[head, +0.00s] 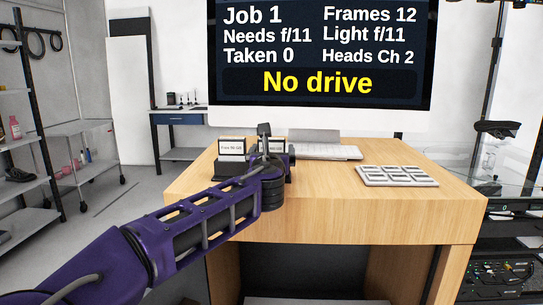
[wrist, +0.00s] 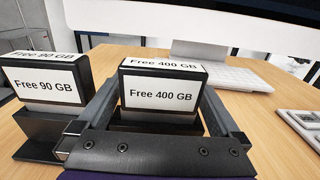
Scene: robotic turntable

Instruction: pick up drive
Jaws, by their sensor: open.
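Two black box drives with white labels stand in dark holders on the wooden desk. The left drive reads "Free 90 GB" (wrist: 50,88) and shows in the head view (head: 231,148). The right drive reads "Free 400 GB" (wrist: 161,94); in the head view my gripper (head: 272,147) hides most of it. In the wrist view my gripper (wrist: 159,92) is open, with one finger on each side of the 400 GB drive. I cannot tell whether either finger touches it. The left finger lies between the two drives.
The wooden desk (head: 340,208) also holds a white keyboard (head: 335,153) behind and a pad of pale keys (head: 397,176) to the right. A large screen (head: 320,55) above reads "No drive" and "Needs f/11". The desk's front middle is clear.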

